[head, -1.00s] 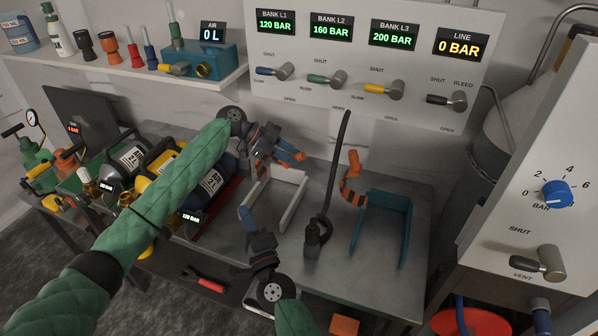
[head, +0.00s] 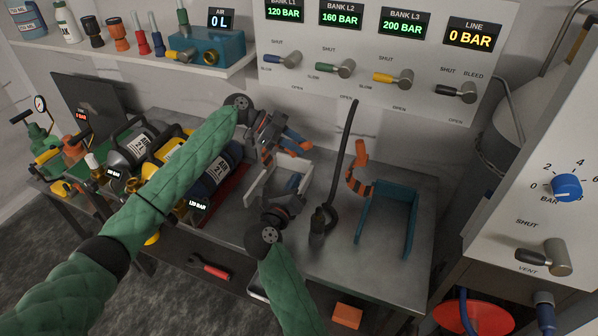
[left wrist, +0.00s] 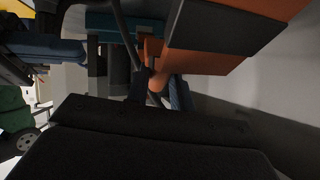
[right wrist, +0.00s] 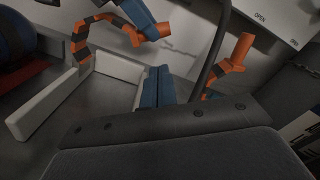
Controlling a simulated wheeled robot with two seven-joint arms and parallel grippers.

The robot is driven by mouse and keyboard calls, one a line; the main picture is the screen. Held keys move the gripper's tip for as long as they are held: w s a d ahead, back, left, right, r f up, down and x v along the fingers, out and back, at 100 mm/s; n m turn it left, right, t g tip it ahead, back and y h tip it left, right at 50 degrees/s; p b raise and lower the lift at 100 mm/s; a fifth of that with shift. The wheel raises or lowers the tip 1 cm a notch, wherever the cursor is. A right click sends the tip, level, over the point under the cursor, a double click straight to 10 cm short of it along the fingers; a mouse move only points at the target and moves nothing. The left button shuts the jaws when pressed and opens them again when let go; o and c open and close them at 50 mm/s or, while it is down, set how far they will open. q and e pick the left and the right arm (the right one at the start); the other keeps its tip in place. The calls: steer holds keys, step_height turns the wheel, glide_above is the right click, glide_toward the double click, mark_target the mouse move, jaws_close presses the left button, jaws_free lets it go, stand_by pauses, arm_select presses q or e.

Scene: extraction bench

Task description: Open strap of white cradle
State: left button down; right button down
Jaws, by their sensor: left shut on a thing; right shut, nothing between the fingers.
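The white cradle (head: 258,193) stands on the steel bench, also visible in the right wrist view (right wrist: 60,98).
A black hose (head: 338,165) rises from the bench just right of the white cradle. A teal cradle (head: 410,220) with its own raised orange strap (head: 358,172) stands further right. A dark blue cylinder (head: 222,168) lies in a red cradle on the left. The front right bench is bare.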

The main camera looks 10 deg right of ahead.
steer(key=x, duration=0.9)
steer(key=shift+w+r, duration=0.1)
steer(key=shift+w, duration=0.05)
